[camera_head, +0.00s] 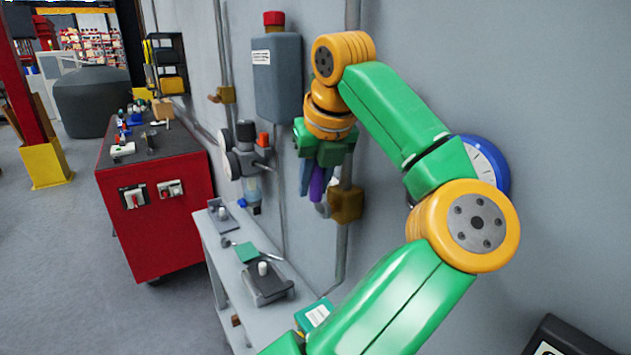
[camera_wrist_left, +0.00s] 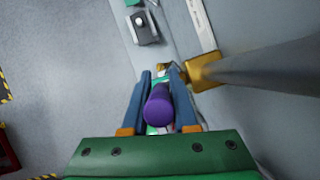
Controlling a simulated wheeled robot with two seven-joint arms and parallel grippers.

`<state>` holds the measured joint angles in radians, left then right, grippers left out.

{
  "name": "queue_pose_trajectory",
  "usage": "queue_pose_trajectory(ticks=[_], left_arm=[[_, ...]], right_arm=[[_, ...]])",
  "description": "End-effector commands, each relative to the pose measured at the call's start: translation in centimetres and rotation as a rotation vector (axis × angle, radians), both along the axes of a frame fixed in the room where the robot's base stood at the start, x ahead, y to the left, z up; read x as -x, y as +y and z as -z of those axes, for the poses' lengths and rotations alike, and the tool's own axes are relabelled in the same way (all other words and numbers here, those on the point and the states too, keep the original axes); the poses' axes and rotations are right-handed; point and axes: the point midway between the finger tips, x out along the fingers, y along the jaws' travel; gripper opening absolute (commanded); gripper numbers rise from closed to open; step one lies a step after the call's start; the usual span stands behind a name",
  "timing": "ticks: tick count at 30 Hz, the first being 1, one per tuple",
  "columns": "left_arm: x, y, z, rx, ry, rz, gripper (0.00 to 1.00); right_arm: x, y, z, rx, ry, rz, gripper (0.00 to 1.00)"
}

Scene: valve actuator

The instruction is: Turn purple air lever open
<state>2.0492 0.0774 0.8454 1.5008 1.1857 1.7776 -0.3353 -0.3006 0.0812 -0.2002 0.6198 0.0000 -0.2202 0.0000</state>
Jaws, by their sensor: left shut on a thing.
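The purple air lever (camera_head: 317,184) is beside a grey wall pipe, below my green and orange wrist. My left gripper (camera_head: 313,190) is at the lever, with its blue fingers on either side of it. In the left wrist view, the purple lever (camera_wrist_left: 158,108) shows end-on as a round grip between the two blue fingers of the left gripper (camera_wrist_left: 160,80). The gripper is shut on the lever. The lever's pivot is mostly hidden by the fingers. My right gripper is in neither view.
A brass valve block (camera_head: 346,204) sits on the pipe close to the gripper; the pipe also shows in the wrist view (camera_wrist_left: 265,72). A grey box (camera_head: 277,78), a regulator with gauges (camera_head: 246,160) and a blue-rimmed gauge (camera_head: 487,163) are on the wall. A narrow bench (camera_head: 215,240) stands below.

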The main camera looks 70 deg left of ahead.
Motion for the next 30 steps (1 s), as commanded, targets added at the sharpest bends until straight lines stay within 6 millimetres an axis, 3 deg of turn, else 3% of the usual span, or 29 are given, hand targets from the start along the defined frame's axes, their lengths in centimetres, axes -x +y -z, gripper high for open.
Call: queue_pose_trajectory(ticks=[9,10,12,13,21,25,30], left_arm=[[0.0,0.0,0.0,0.001,-0.003,-0.001,0.00],[0.0,0.0,0.0,0.001,-0.003,-0.001,0.35],[0.0,0.0,0.0,0.001,-0.002,-0.001,0.54],[0.0,0.0,0.0,0.001,-0.002,-0.001,0.56],[0.0,-0.1,0.1,-0.012,0.004,-0.001,0.56],[-0.2,-0.8,0.3,-0.126,0.033,0.000,0.56],[-1.0,-2.7,1.8,-0.461,0.115,0.005,0.56]], right_arm=[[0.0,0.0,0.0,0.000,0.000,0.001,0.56],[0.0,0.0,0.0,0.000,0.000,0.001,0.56],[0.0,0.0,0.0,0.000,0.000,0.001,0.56],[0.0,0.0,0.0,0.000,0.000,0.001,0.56],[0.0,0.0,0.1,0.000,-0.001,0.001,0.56],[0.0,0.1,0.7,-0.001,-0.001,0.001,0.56],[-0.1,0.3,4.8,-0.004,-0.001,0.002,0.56]])
